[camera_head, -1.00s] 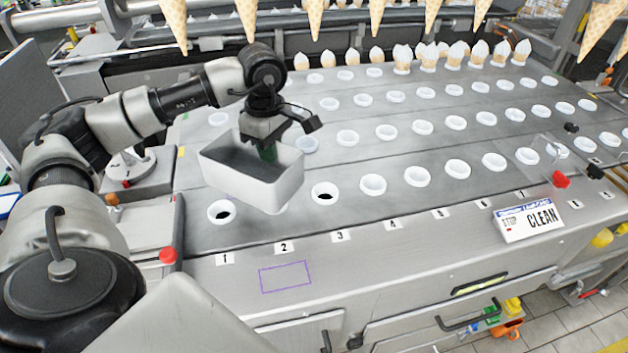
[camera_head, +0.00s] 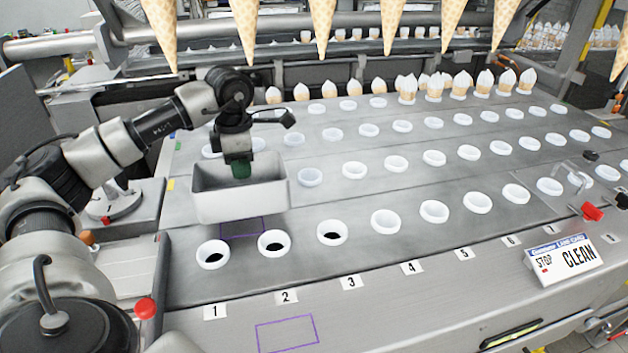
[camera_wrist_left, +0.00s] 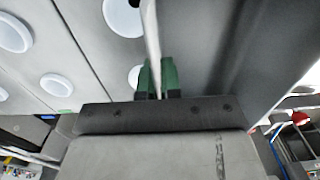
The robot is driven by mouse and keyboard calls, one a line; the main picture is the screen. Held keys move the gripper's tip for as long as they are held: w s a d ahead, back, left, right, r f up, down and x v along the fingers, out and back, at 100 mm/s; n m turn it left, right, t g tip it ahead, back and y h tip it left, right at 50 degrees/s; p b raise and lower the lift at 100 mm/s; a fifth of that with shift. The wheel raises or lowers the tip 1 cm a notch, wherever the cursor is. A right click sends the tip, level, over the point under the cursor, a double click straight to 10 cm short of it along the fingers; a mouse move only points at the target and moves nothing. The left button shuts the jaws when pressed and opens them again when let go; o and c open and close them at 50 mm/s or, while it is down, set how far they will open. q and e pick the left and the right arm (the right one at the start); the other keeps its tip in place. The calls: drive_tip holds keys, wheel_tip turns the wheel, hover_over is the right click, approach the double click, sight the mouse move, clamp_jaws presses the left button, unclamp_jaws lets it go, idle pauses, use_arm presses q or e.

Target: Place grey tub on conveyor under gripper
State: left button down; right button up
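The grey tub (camera_head: 240,205) is an open rectangular box at the left of the conveyor (camera_head: 340,205) in the head view, behind cups 1 and 2. My left gripper (camera_head: 241,170) is shut on one tub wall, with green fingertips. The left wrist view shows the fingers (camera_wrist_left: 158,82) pinching the thin tub wall (camera_wrist_left: 152,35). The tub is roughly level and appears just above the conveyor. A purple outline (camera_head: 243,229) shows on the conveyor below it, partly hidden by the tub. My right gripper is out of view.
Rows of white cups (camera_head: 385,221) line the conveyor, with several ice cream cones (camera_head: 408,88) at the back. Large cones (camera_head: 323,25) hang overhead. A sign (camera_head: 565,258) stands at the right. A second purple outline (camera_head: 288,334) marks the bare front ledge.

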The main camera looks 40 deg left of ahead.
use_arm(q)
drive_tip(key=w+d, duration=0.3)
drive_tip(key=w+d+p, duration=0.1)
drive_tip(key=w+d, duration=0.2)
drive_tip(key=w, duration=0.1)
drive_tip(key=w+d+p, duration=0.1)
drive_tip(key=w+d, duration=0.3)
drive_tip(key=shift+w+r, duration=0.1)
wheel_tip(320, 180, down, 4)
drive_tip(key=shift+a+r+p, duration=0.1)
drive_tip(key=shift+r+p, duration=0.15)
drive_tip(key=shift+p, duration=0.3)
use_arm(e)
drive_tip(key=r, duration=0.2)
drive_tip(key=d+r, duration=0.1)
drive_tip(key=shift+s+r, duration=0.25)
use_arm(q)
drive_tip(key=shift+f, duration=0.1)
drive_tip(key=shift+f, duration=0.1)
drive_tip(key=c, duration=1.3)
unclamp_jaws()
